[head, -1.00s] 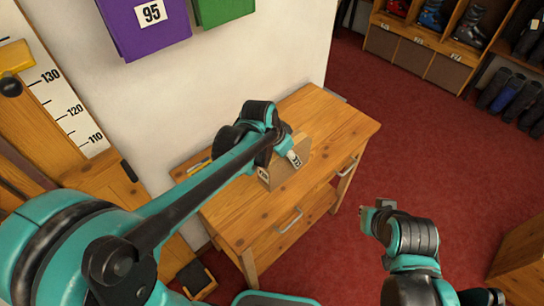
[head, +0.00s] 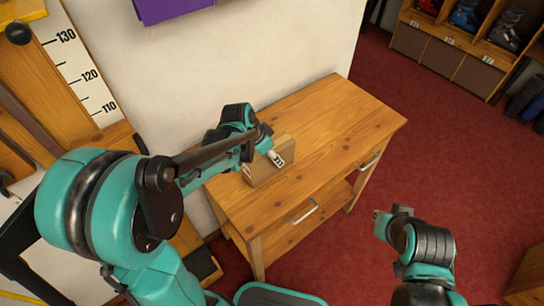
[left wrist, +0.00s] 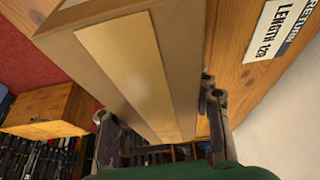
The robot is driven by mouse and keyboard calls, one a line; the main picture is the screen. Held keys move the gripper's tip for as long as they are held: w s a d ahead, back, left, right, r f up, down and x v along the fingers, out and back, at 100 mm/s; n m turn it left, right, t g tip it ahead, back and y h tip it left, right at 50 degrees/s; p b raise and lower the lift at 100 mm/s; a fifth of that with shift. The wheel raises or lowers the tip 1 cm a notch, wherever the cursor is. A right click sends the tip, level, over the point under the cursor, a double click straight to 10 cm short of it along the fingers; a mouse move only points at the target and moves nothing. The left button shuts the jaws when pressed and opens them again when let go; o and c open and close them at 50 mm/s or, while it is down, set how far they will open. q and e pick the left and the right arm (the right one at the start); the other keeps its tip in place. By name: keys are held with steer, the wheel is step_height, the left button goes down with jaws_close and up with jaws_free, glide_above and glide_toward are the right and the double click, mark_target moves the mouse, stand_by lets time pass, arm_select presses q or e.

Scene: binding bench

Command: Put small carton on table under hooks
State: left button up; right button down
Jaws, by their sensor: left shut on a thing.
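The small carton (head: 268,174) is a brown cardboard box at the left part of the wooden table (head: 335,120). My left gripper (head: 262,148) is shut on it from above and behind. In the left wrist view the carton (left wrist: 95,65), with a pale tape strip, fills the middle between the two fingers of the left gripper (left wrist: 162,120). I cannot tell whether its underside touches the tabletop. No hooks show; a purple thing (head: 170,8) hangs on the wall, cut off at the top. My right gripper (head: 382,214) is away over the floor; its finger opening is unclear.
The tabletop is clear to the right of the carton. A white wall (head: 250,60) stands behind the table, with a height scale (head: 85,75) at left. A label reading LENGTH (left wrist: 278,28) shows in the left wrist view. Boot shelves (head: 465,50) stand far right.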

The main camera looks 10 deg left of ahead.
arm_select(q)
steer(key=shift+r, duration=0.1)
steer(key=shift+f, duration=0.2)
steer(key=o, duration=1.3)
steer(key=shift+r, duration=0.1)
